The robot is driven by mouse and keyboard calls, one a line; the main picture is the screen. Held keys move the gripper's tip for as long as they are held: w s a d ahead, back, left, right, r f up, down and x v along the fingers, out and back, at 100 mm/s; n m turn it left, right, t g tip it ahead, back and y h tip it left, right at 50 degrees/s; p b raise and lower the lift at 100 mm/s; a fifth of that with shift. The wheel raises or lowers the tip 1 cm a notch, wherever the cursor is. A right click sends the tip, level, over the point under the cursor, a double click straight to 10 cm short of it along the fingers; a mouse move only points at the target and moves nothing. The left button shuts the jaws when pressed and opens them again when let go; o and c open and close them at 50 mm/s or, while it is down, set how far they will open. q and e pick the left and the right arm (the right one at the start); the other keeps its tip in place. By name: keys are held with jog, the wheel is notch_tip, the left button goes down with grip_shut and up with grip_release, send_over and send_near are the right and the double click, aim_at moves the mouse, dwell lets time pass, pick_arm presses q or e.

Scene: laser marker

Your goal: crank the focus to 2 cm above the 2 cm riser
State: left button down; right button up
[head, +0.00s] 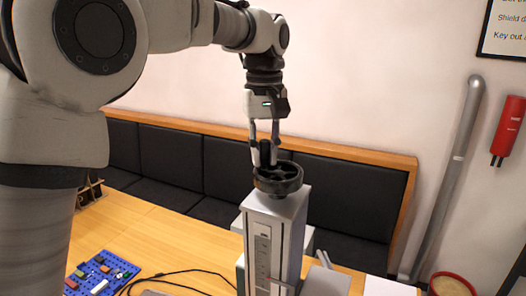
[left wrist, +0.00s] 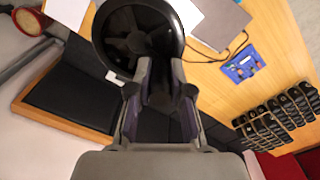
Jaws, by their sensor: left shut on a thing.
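A black spoked handwheel (head: 279,178) sits on top of a grey upright column (head: 268,238) with a slotted scale on its front face. My left gripper (head: 265,155) reaches down from above and is shut on the handwheel's crank knob at the rim. In the left wrist view the fingers (left wrist: 160,85) meet at the edge of the dark handwheel (left wrist: 138,32). The knob itself is mostly hidden between the fingers. The riser and the focus point are not clearly visible. My right gripper is not in view.
A blue board with small coloured parts (head: 100,273) and a black cable (head: 180,274) lie on the wooden table (head: 140,235) at the left. A black cushioned bench (head: 170,160) stands behind. A red device (head: 508,130) hangs on the wall.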

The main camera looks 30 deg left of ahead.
aim_at(293, 174)
pick_arm(q)
jog(key=shift+w+d+f+m, duration=0.1)
jog(key=shift+w+m, duration=0.2)
jog(key=shift+m, duration=0.75)
jog(key=shift+w+d+f+m, duration=0.1)
jog(key=shift+w+m, duration=0.15)
jog(key=shift+m, duration=0.8)
jog(key=shift+w+d+m, duration=0.15)
jog(key=shift+w+m, duration=0.1)
jog(key=shift+m, duration=0.8)
jog(key=shift+w+d+m, duration=0.1)
jog(key=shift+w+m, duration=0.1)
jog(key=shift+m, duration=0.85)
jog(key=shift+w+d+m, duration=0.2)
jog(key=shift+d+m, duration=0.05)
jog(key=shift+m, duration=0.8)
jog(key=shift+w+d+m, duration=0.15)
jog(key=shift+d+m, duration=0.1)
jog(key=shift+m, duration=0.8)
